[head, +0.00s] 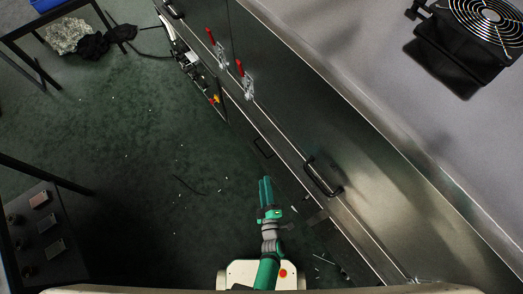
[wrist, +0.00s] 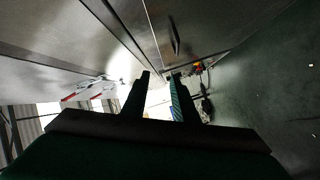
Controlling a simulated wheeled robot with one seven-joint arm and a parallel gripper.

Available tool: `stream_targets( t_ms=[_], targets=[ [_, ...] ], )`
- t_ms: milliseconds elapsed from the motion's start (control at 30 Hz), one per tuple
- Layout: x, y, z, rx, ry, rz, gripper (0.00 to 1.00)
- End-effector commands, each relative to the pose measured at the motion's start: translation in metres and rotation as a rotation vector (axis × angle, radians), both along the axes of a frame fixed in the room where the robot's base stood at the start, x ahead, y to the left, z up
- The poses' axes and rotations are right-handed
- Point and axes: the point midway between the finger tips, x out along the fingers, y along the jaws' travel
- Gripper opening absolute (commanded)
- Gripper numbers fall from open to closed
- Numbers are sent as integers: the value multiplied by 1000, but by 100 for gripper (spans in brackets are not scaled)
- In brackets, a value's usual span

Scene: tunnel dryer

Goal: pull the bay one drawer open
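The steel dryer front (head: 345,140) runs diagonally across the head view. A large black bar handle (head: 322,177) is on its upper panel, and a smaller black handle (head: 263,148) sits lower down. I see no bay number, so I cannot tell which handle belongs to bay one. No drawer visibly stands out from the front. My green gripper (head: 265,181) is left of the large handle and below the small one, apart from both. In the wrist view my gripper (wrist: 161,76) has a gap between its fingers, with nothing held. A dark handle (wrist: 175,34) shows beyond the fingertips.
Two red-handled clamps (head: 243,72) are mounted farther along the front. Machine parts (head: 192,62) lie beside it there. A black fan (head: 487,22) sits on top at the right. A dark rack (head: 42,225) stands at the left. The green floor (head: 140,150) between is mostly clear.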

Motion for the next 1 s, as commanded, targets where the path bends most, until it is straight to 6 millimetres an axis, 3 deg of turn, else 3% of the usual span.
stream_targets(
  t_ms=[33,100,300,633,1000],
  targets=[
    [19,-4,-12,-49,-8,19,26],
    [36,-6,-26,-114,-16,53,26],
    [71,-11,-50,-235,-32,121,26],
    [96,-15,-57,-277,-39,136,26],
    [158,6,-62,-275,-39,146,26]
  ],
)
